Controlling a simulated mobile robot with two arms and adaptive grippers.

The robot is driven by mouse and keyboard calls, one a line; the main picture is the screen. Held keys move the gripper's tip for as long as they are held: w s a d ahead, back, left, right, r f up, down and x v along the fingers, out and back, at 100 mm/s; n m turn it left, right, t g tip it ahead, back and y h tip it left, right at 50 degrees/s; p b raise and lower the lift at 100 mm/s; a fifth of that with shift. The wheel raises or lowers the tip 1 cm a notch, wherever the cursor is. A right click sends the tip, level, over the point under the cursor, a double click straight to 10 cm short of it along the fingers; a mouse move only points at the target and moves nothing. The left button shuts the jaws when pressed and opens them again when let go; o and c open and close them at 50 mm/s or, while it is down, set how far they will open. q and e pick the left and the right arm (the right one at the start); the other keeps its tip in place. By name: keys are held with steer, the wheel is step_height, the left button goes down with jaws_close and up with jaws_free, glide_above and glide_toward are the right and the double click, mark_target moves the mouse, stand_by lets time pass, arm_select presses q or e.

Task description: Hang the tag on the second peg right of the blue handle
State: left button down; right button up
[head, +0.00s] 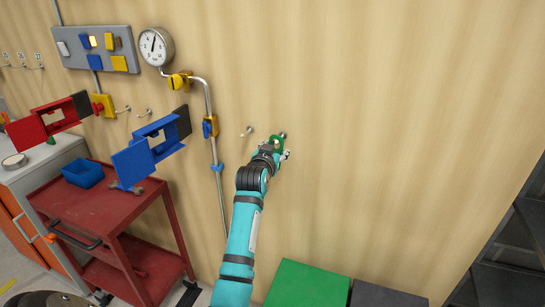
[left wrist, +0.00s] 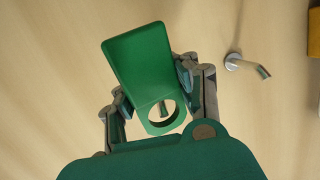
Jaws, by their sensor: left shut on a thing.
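The green tag (left wrist: 140,62) is a flat plate with a round hole at one end, gripped by my left gripper (head: 279,150). In the left wrist view the fingers of my left gripper (left wrist: 160,100) close on the tag's sides near the hole. A peg (left wrist: 163,108) shows through the hole; I cannot tell whether it passes into it. The blue handle (head: 207,129) is on a yellow fitting on the pipe. The first peg (head: 247,131) right of it is bare. The second peg (head: 283,135) is at the tag, partly hidden. My right gripper is not in view.
Left of the pipe (head: 211,100) are a gauge (head: 155,46), a button panel (head: 96,48), and red (head: 47,122) and blue (head: 152,145) box fixtures. A red cart (head: 110,210) stands below. A green box (head: 308,284) is below my arm. The wall to the right is clear.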

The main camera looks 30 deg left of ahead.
arm_select(q)
steer(key=shift+f+x, duration=0.25)
steer(key=shift+x, duration=0.9)
steer(key=shift+d, duration=0.1)
steer(key=c, duration=0.7)
jaws_free()
steer(key=shift+f, duration=0.1)
